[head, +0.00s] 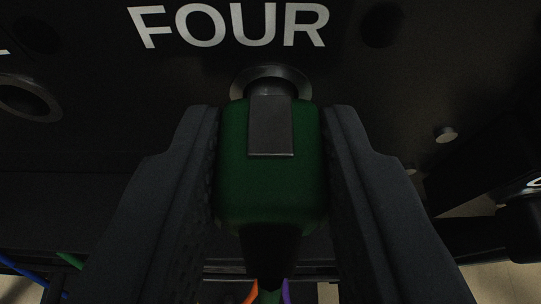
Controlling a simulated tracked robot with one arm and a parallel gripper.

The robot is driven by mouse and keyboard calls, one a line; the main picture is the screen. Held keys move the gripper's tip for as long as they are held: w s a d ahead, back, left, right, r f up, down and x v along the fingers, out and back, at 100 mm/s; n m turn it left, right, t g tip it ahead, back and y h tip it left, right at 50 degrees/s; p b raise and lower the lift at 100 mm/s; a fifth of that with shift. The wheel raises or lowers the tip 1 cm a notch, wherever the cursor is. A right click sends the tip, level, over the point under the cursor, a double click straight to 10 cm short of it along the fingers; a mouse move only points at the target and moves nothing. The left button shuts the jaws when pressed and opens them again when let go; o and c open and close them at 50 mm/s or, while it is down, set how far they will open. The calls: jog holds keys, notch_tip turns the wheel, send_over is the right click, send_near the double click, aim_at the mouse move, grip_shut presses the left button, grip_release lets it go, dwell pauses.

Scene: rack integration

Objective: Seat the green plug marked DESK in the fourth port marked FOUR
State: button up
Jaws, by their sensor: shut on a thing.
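The green plug (235,170) is between the two dark fingers of my gripper (271,165), which is shut on it. A dark grey plate lies on the plug's top, and its black tail runs toward the bottom of the view. The plug's front end points at the port marked FOUR (241,84), a round hole with a metal rim in the black panel. The plug's nose overlaps the port's lower rim in the picture. I cannot tell how deep it is in the port. No DESK marking shows on the plug.
The black panel (100,110) carries the white word FOUR (232,25). Another ringed port (28,98) is at the left. A small round knob (445,133) is at the right. Blue (22,268), orange (251,293) and purple (286,290) cables show at the bottom.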

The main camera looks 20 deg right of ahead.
jog(key=shift+w+d, duration=0.2)
jog(key=shift+w, duration=0.25)
jog(key=o, duration=1.1)
jog(key=shift+s, duration=0.1)
jog(key=v, duration=1.3)
jog(key=shift+s+a+b, duration=0.15)
jog(key=shift+s+b, duration=0.15)
jog(key=shift+s, duration=0.05)
